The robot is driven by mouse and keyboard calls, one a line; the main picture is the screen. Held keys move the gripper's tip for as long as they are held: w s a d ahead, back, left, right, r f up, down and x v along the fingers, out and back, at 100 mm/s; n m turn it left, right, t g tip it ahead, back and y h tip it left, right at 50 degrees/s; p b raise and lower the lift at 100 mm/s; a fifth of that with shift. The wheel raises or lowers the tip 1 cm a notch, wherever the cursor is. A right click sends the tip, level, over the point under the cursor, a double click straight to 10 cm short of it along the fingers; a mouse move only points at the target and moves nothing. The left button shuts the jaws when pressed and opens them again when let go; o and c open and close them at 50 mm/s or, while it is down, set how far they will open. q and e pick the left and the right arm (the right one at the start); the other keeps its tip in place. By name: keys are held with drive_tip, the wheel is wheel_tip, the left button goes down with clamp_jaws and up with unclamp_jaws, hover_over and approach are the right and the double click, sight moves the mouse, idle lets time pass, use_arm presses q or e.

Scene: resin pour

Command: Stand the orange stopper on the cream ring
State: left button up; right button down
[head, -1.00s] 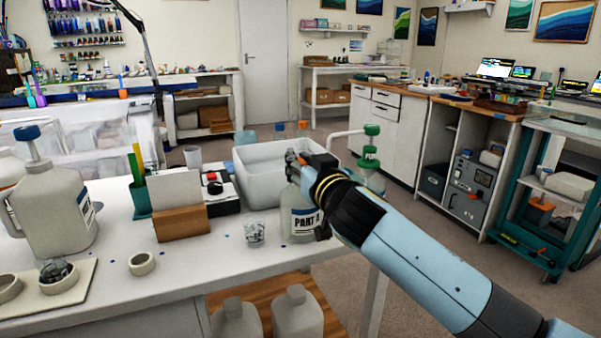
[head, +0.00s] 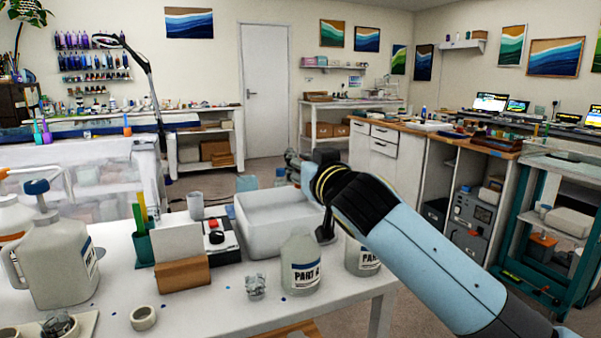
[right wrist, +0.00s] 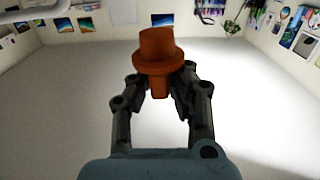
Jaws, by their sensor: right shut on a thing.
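The orange stopper (right wrist: 157,62) is upright between the fingers of my right gripper (right wrist: 158,92) in the right wrist view, its wide flange above them. The right gripper is shut on it. In the head view this gripper (head: 297,165) is raised above the white tub and the "PART A" bottle; I cannot make out the stopper there. My left gripper is not in view.
The "PART A" bottle (head: 300,270) stands uncapped beside a clear crumpled cup (head: 255,287). A second bottle (head: 362,258) is partly behind my arm. The white tub (head: 265,238), a brown block (head: 182,274) and a large jug (head: 62,265) stand on the table (head: 205,310).

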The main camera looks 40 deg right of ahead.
wheel_tip(320, 180, up, 2)
drive_tip(key=shift+r+p, duration=0.15)
drive_tip(key=shift+p, duration=0.65)
